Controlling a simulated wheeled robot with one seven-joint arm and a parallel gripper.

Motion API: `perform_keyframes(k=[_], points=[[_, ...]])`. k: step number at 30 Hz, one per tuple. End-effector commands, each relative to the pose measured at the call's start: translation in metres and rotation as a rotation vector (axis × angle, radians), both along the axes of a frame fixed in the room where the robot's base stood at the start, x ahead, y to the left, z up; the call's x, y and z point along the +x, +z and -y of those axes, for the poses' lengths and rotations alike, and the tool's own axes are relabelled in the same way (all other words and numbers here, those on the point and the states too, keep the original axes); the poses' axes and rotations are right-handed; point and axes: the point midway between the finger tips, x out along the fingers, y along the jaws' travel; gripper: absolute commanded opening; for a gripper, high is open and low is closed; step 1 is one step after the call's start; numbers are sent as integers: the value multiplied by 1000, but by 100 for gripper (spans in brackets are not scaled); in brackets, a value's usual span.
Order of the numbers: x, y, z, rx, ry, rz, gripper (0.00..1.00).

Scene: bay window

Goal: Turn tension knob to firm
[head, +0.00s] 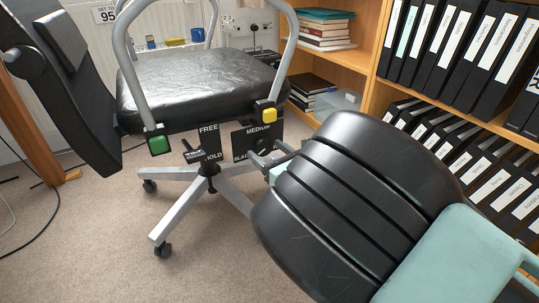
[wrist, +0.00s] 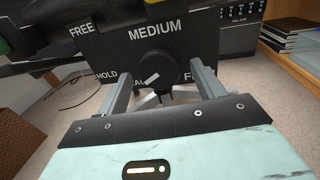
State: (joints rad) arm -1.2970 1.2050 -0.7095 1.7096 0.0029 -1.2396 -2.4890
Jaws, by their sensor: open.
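The tension knob (wrist: 158,72) is a dark round knob with a white mark, on a black plate (wrist: 205,42) in the wrist view. The plate reads MEDIUM above the knob. The lower labels are partly hidden by my fingers; one at the right begins with F. The white mark slants on the knob's lower left part; its exact setting is hard to tell. My gripper (wrist: 161,76) is open, with one finger left and one right of the knob, apart from it. In the head view the plate (head: 248,141) reads MEDIUM and SLACK, and my gripper (head: 270,160) is at it.
The black office chair seat (head: 195,85) is above the plate. A FREE/HOLD plate (head: 210,138) with a lever (head: 193,152) is to the left. Green (head: 158,145) and yellow (head: 265,115) buttons sit under the armrests. A binder shelf (head: 490,125) stands right.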

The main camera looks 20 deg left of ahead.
Motion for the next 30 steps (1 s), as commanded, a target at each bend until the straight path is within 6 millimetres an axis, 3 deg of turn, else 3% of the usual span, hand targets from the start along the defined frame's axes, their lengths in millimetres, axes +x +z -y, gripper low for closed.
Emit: perform_keyframes(k=[4, 5, 9, 20, 30], points=[[0, 0, 0, 0, 0, 0, 68], [0, 0, 0, 0, 0, 0, 62], [0, 0, 0, 0, 0, 0, 23], [0, 0, 1, 23, -1, -28, 23], [0, 0, 1, 163, -2, -195, 23]])
